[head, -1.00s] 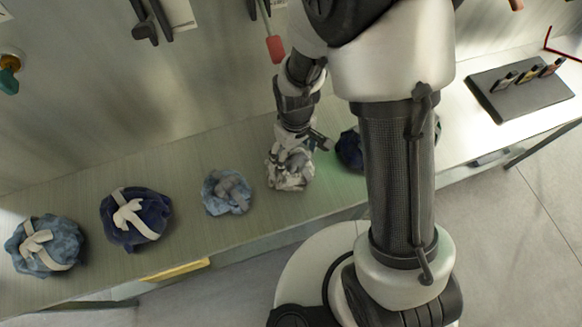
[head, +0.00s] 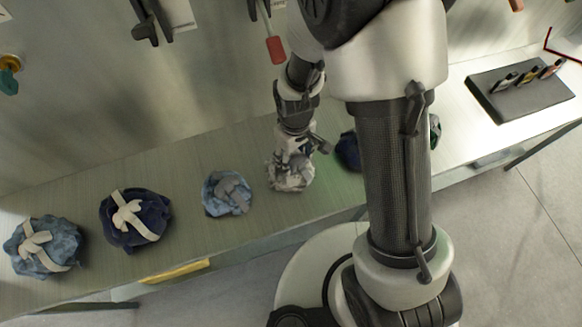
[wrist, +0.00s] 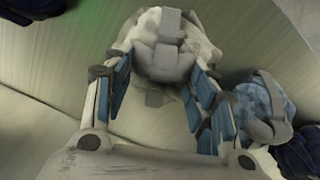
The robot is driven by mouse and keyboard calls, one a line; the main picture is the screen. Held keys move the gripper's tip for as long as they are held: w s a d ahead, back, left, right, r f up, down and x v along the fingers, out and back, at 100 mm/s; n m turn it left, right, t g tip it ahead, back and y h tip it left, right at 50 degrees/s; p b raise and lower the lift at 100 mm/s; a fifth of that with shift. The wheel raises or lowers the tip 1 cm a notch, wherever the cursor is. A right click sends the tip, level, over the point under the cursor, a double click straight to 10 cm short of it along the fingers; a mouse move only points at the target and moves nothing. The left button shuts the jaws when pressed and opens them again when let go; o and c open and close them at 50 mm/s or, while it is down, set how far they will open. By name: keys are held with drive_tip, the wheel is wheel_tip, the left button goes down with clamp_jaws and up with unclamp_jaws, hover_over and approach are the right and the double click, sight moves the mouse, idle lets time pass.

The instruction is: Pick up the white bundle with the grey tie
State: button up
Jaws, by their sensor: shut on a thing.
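The white bundle (head: 290,180) with a grey tie is on the bench in the head view, below my gripper (head: 293,158). In the wrist view the white bundle (wrist: 165,62) is at the top middle, with its grey tie (wrist: 169,24) across it. The blue-padded fingers of my gripper (wrist: 158,88) come up on its two sides and are shut on it. My gripper hides part of the bundle in the head view. I cannot tell whether its underside touches the bench.
A light blue bundle with a grey tie (head: 227,193) lies close on the left. Farther left are a dark blue bundle (head: 135,218) and another light blue one (head: 43,246), both with white ties. A dark bundle (head: 348,151) sits right, partly behind my arm. Tools hang on the back wall.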

clamp_jaws()
idle(0.5)
